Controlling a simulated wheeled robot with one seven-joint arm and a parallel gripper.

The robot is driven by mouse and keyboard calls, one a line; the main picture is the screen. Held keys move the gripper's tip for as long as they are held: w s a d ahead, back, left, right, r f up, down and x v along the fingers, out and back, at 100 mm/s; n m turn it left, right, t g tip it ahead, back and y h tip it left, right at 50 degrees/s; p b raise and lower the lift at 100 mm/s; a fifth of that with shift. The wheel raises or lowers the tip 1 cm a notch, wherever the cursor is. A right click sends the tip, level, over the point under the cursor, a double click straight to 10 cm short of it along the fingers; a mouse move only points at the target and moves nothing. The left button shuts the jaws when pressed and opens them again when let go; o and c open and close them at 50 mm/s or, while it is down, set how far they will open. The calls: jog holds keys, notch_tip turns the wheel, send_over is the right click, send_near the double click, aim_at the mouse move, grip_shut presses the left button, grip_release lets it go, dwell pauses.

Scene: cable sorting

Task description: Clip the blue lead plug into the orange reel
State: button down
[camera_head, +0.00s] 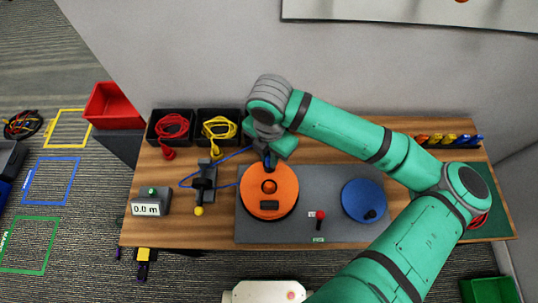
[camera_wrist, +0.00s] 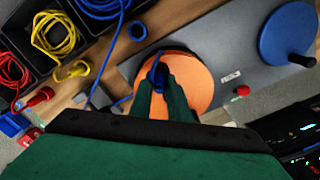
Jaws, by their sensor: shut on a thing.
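The orange reel (camera_head: 284,205) lies on the grey mat, left of its middle, with a dark block and an orange knob on its face. It also shows in the wrist view (camera_wrist: 199,70). I cannot tell whether the plug touches the reel. The blue lead (camera_head: 184,180) loops left from the gripper, by the dark measuring device (camera_head: 204,182).
A blue reel (camera_head: 358,194) and a red-topped post (camera_head: 320,216) are on the mat (camera_head: 300,231) to the right. Black bins with red (camera_head: 171,127) and yellow (camera_head: 218,127) cables stand at the back left. A "0.0 m" display (camera_head: 147,208) is at the left.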

jog(key=c, duration=1.6)
grip_release()
jog(key=shift+r, duration=0.1)
notch_tip(320, 180, up, 11)
jog(key=shift+f, duration=0.2)
